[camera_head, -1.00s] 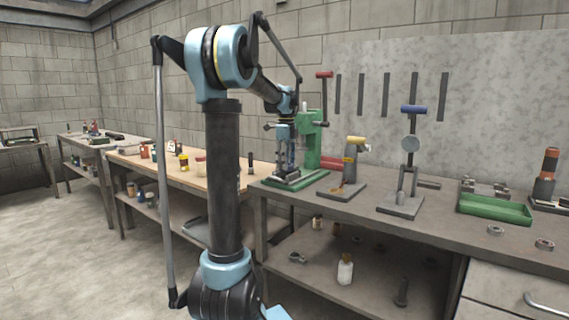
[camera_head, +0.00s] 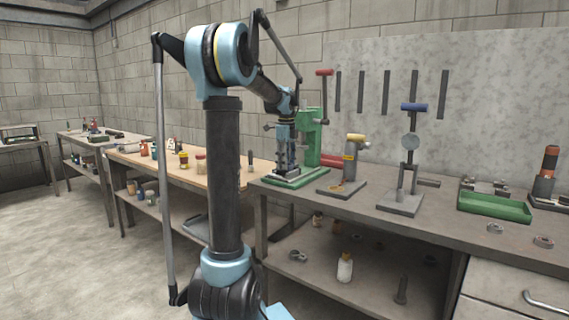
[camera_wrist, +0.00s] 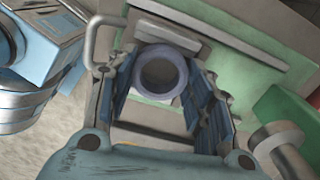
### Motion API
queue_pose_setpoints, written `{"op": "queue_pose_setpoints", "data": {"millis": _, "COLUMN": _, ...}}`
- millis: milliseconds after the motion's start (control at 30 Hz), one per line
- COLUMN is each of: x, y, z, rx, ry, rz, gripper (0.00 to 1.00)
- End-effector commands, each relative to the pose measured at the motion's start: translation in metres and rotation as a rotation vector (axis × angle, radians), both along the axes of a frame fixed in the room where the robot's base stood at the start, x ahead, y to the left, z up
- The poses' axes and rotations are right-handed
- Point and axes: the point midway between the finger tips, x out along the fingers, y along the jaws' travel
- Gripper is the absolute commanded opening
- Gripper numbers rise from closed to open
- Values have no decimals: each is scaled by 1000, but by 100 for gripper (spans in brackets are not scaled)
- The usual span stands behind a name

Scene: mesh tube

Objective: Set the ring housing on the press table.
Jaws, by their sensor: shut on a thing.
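The ring housing is a blue-grey ring (camera_wrist: 160,95) that shows between my two blue fingers in the wrist view. My gripper (camera_wrist: 161,84) is shut on it, one finger on each side, with the ring's hole facing the camera. In the head view my gripper (camera_head: 285,168) points down, low over the base of the green press (camera_head: 309,135). The press's green base (camera_head: 310,181) shows around it. A pale plate lies under the ring in the wrist view. I cannot tell whether the ring touches it.
The press column stands close behind my gripper. A small press with a yellow handle (camera_head: 355,138) and one with a blue handle (camera_head: 413,107) stand to the right on the grey bench (camera_head: 450,231). A green tray (camera_head: 494,207) lies farther right.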

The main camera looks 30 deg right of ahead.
Motion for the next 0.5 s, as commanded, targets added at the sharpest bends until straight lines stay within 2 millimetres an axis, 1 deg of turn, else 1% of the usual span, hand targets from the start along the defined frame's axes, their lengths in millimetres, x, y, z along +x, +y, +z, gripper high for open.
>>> {"op": "queue_pose_setpoints", "data": {"millis": 33, "x": 0, "y": 0, "z": 0, "rx": 0, "ry": 0, "rz": 0, "gripper": 14}}
{"op": "queue_pose_setpoints", "data": {"millis": 67, "x": 0, "y": 0, "z": 0, "rx": 0, "ry": 0, "rz": 0, "gripper": 52}}
{"op": "queue_pose_setpoints", "data": {"millis": 100, "x": 0, "y": 0, "z": 0, "rx": 0, "ry": 0, "rz": 0, "gripper": 61}}
{"op": "queue_pose_setpoints", "data": {"millis": 133, "x": 0, "y": 0, "z": 0, "rx": 0, "ry": 0, "rz": 0, "gripper": 68}}
{"op": "queue_pose_setpoints", "data": {"millis": 167, "x": 0, "y": 0, "z": 0, "rx": 0, "ry": 0, "rz": 0, "gripper": 71}}
{"op": "queue_pose_setpoints", "data": {"millis": 500, "x": 0, "y": 0, "z": 0, "rx": 0, "ry": 0, "rz": 0, "gripper": 71}}
